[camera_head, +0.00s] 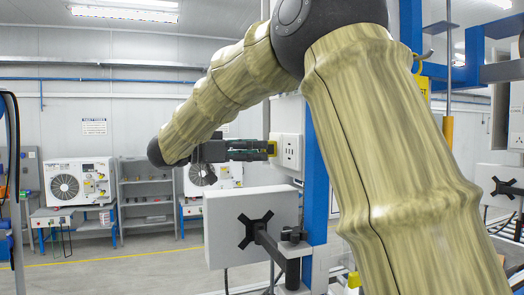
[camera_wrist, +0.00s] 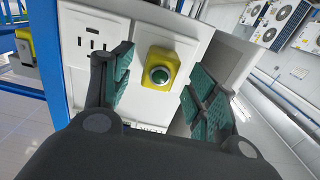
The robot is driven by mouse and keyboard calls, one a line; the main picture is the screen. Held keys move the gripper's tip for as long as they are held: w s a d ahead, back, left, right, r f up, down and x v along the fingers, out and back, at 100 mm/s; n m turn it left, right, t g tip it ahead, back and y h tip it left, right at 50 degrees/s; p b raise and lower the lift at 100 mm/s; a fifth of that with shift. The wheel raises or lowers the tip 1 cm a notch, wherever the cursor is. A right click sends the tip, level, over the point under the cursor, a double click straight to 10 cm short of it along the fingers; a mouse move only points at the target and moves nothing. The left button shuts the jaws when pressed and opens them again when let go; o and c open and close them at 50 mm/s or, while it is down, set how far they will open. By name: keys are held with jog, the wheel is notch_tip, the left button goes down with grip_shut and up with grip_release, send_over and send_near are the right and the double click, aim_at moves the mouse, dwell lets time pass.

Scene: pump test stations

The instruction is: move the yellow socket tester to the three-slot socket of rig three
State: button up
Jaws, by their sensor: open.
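The yellow socket tester (camera_wrist: 160,69), with a round green face, sits on a white socket plate in the wrist view. It shows as a small yellow edge (camera_head: 272,148) in the head view. My gripper (camera_wrist: 158,82) is open, with its teal-padded fingers on either side of the tester and visible gaps between. In the head view my gripper (camera_head: 262,150) points right at the wall sockets. A white socket plate with dark slots (camera_wrist: 92,43) is left of the tester; it also shows in the head view (camera_head: 291,151). I cannot tell which rig this is.
Blue posts (camera_head: 316,190) stand beside the sockets. A grey panel on a black bracket (camera_head: 240,225) is below my gripper. Another white socket plate (camera_head: 516,127) is at the far right. Shelves (camera_head: 147,195) and fan units (camera_head: 78,182) stand at the back, with open floor before them.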

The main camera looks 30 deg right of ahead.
jog(key=v, duration=0.9)
jog(key=shift+a, duration=0.15)
jog(key=shift+w, duration=0.1)
jog(key=shift+f, duration=0.1)
